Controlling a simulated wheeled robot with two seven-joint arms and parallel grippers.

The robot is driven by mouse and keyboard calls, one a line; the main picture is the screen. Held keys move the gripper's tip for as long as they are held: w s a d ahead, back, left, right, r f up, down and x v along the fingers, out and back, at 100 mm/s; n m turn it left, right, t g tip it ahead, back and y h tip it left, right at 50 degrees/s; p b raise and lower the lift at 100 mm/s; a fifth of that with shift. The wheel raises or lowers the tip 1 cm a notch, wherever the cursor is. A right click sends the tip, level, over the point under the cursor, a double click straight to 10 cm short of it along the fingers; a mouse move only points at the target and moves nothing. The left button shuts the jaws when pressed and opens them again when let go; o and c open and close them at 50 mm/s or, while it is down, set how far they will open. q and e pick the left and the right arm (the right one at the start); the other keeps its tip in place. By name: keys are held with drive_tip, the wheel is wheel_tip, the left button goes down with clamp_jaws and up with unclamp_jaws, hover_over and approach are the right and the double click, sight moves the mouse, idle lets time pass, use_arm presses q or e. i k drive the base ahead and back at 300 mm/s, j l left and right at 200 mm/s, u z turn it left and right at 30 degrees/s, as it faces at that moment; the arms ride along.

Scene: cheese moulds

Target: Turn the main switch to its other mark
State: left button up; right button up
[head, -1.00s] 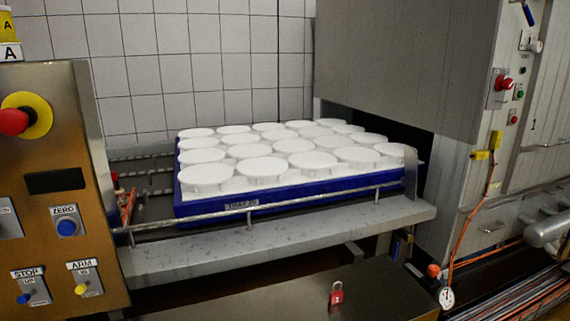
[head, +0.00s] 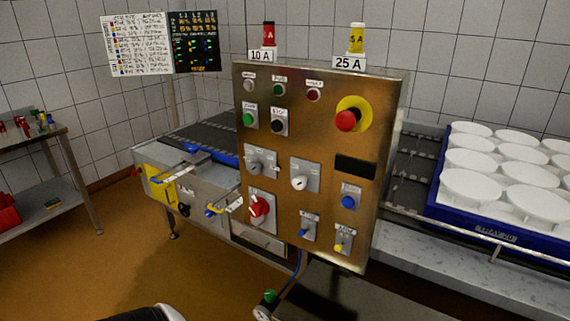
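A copper-coloured control panel (head: 318,130) stands in the middle of the head view. A red rotary switch (head: 259,207) on a pale plate sits at its lower left; it looks like the main switch. Its marks are too small to read, so I cannot tell which one it points to. Two grey rotary controls, the left one (head: 262,161) and the right one (head: 300,182), sit above and beside it. Neither of my grippers shows in this view.
A red emergency button (head: 346,121) on a yellow disc is at the panel's upper right. A blue tray (head: 470,227) of white moulds stands right of the panel. A conveyor (head: 207,138) runs behind its left side. A shelf table (head: 40,205) stands far left, with open floor between.

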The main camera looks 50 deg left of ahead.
sight(259, 207)
drive_tip(key=u, duration=1.8)
